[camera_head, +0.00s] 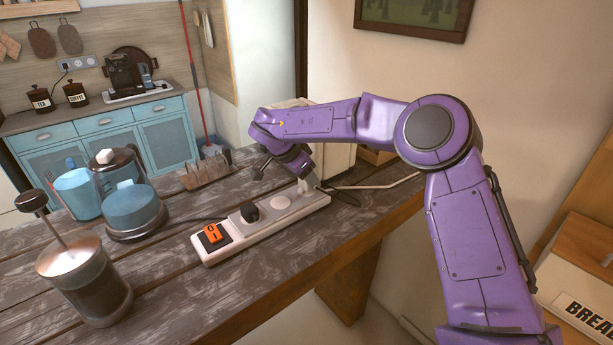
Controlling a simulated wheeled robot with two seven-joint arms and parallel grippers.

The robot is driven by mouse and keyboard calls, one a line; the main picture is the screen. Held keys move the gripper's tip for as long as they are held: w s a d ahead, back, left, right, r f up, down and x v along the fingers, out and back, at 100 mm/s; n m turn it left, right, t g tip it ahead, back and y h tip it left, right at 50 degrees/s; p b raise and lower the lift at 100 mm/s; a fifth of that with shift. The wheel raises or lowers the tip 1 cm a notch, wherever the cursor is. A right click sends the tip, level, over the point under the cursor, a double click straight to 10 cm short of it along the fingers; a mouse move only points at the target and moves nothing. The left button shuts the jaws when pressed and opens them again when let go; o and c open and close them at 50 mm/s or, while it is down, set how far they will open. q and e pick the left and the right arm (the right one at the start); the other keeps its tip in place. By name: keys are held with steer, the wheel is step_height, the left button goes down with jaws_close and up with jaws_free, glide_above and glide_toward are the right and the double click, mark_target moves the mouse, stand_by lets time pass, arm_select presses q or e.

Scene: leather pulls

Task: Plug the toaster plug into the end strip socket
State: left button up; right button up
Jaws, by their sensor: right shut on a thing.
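The white power strip (265,229) lies slantwise on the wooden table. It has an orange switch at its near left end, a black plug (249,212) in one socket and a round socket (279,202) beside that. My right gripper (303,180) points down over the far right end of the strip and is shut on the small pale toaster plug (303,187). The plug is at the end socket; I cannot tell whether it is seated, since the gripper and plug cover it. The cream toaster (337,160) stands behind, largely hidden by my purple arm. My left gripper is out of view.
A pale cord (375,186) runs right of the strip. The table's front edge is close to the strip.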

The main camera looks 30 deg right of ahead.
steer(key=shift+f, duration=0.6)
steer(key=o, duration=1)
steer(key=shift+o, duration=0.2)
steer(key=shift+r, duration=0.1)
steer(key=b+v, duration=0.1)
steer(key=v, duration=0.9)
steer(key=shift+s, duration=0.15)
